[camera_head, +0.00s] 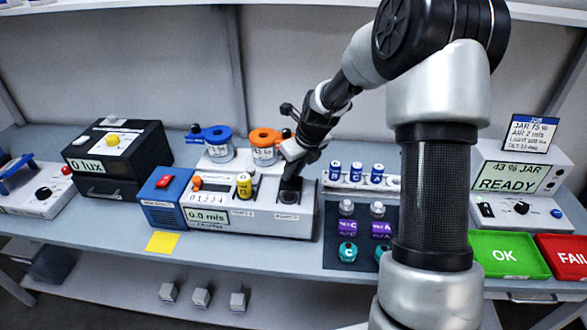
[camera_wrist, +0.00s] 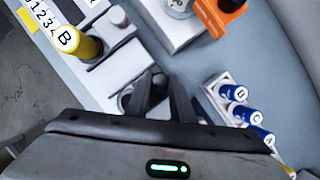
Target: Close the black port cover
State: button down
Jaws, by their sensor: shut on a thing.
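A yellow cylinder marked B (camera_head: 244,186) stands upright in the device, left of my gripper.
Blue (camera_head: 218,146) and orange (camera_head: 264,146) ringed jars stand behind the device. A rack of blue-capped cylinders (camera_head: 356,172) and a dark mat (camera_head: 337,222) with small vials are to the right. A black box (camera_head: 118,158) stands left. Green (camera_head: 507,255) and red trays are far right.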

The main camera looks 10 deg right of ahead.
jog(key=s, duration=0.1)
jog(key=s+a, duration=0.1)
jog(key=s, duration=0.2)
jog(key=shift+s+a, duration=0.3)
jog(key=shift+s, duration=0.1)
jog(key=c, duration=1.5)
grip_release()
jog(key=shift+s, duration=0.15)
jog(key=shift+c, duration=0.2)
jog(key=shift+r, duration=0.1)
jog(key=shift+r, duration=0.2)
jog(key=v, duration=1.7)
jog(key=shift+f, duration=0.1)
